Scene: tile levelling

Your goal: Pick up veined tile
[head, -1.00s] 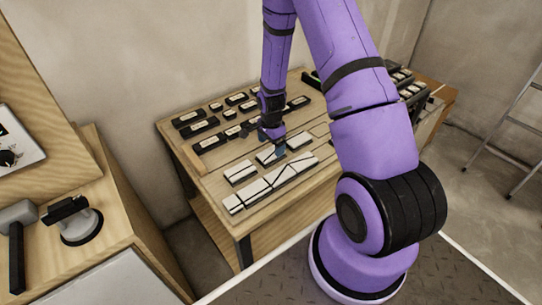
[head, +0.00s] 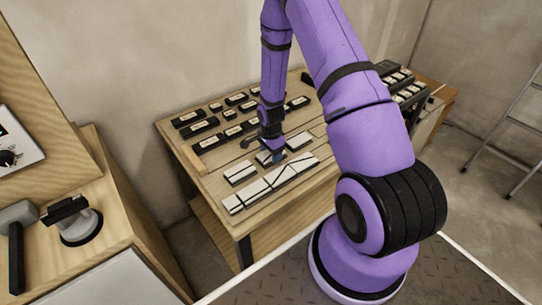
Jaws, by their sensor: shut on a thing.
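My gripper (head: 276,158) points down over the middle of the wooden table and is shut on a small white tile (head: 263,159). The fingers cover part of this tile, so its veining is hard to make out. I cannot tell whether it touches the tabletop. In front of it lies a long row of white tiles (head: 262,190) with dark diagonal lines across it. A separate white tile (head: 240,173) lies left of my gripper, and another (head: 299,141) lies to its right.
The wooden table (head: 290,203) holds several black blocks with pale labels (head: 205,126) at the back left. A dark rack with pale pieces (head: 412,92) stands at the far right. A wooden cabinet with a grey and black tool (head: 79,222) is at the left.

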